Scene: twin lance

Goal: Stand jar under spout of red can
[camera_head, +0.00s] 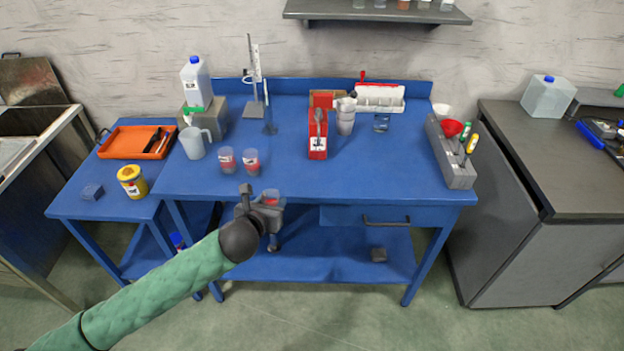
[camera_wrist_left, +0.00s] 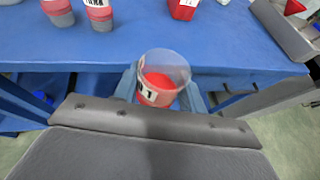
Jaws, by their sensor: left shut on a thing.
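My left gripper (camera_head: 268,212) is shut on a clear jar (camera_head: 272,197) with red contents, held upright at the table's front edge. In the left wrist view the jar (camera_wrist_left: 162,78) stands between the fingers, its open top showing and a white label with a dark "1" on its side. No plainly red can with a spout can be made out. A white jug with a blue cap (camera_head: 196,82) stands on a grey block. My right gripper is not in view.
Two similar jars (camera_head: 239,161) stand on the blue table (camera_head: 285,125) behind the held one. A red device (camera_head: 318,140) stands mid-table. A grey rack (camera_head: 450,155) is at the right edge, a pitcher (camera_head: 193,143) at the left. The front middle is clear.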

